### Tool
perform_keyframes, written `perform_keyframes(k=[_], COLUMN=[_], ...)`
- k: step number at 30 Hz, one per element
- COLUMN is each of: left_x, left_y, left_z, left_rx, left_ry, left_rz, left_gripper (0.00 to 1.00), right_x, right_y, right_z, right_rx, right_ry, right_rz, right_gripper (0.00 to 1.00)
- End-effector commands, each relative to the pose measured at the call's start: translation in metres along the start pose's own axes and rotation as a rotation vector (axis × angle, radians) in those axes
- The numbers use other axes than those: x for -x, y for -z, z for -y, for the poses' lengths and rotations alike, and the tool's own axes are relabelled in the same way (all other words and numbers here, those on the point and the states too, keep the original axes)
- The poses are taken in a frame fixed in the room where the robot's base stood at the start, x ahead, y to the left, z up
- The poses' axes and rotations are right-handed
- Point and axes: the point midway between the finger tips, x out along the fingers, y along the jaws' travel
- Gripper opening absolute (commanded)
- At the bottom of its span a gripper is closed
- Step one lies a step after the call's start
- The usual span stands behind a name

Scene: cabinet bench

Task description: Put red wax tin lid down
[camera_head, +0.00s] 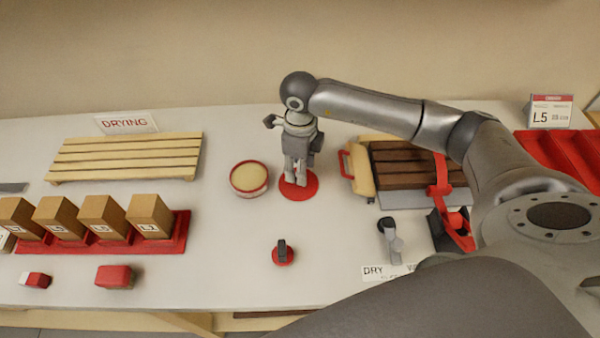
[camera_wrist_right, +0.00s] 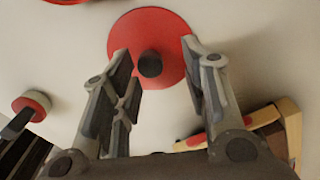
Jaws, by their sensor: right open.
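The red wax tin lid (camera_head: 309,190) is a flat red disc on the white bench, under my right gripper (camera_head: 296,178). The wax tin (camera_head: 249,177), a round red tin with cream wax inside, stands uncovered just left of the lid. My left gripper is not in view.
A slatted wooden rack (camera_head: 125,157) is at the left, behind a red tray (camera_head: 180,232) of wooden blocks. A wood-and-red brush (camera_head: 359,168) lies close right of the lid, beside a dark slatted rack (camera_head: 405,165). A small black-handled red piece (camera_head: 283,255) stands in front.

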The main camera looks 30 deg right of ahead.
Motion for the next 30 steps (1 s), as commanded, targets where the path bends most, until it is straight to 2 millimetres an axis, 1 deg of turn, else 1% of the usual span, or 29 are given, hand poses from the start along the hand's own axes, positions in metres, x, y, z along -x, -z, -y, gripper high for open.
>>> perform_keyframes(k=[1,6,9,12,15,18,30], left_x=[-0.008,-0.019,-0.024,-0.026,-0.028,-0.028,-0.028], left_y=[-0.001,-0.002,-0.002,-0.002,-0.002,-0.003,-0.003], left_z=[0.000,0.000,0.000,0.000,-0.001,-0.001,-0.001], left_rx=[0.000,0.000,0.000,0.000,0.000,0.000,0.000], left_ry=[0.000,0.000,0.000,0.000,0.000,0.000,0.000], left_rz=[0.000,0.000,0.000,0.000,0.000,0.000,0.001], left_gripper=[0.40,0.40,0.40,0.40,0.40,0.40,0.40], right_x=[0.009,0.047,0.066,0.080,0.089,0.093,0.093], right_y=[-0.002,-0.001,-0.001,-0.001,-0.001,0.000,0.000], right_z=[0.001,0.001,0.001,0.001,0.000,0.000,0.000], right_rx=[0.001,0.001,0.000,0.000,-0.001,-0.001,-0.001], right_ry=[0.004,0.004,0.004,0.002,0.001,0.000,0.000], right_rz=[0.006,0.005,0.005,0.003,0.002,0.001,0.000], right_gripper=[0.41,0.41,0.41,0.41,0.41,0.41,0.41])
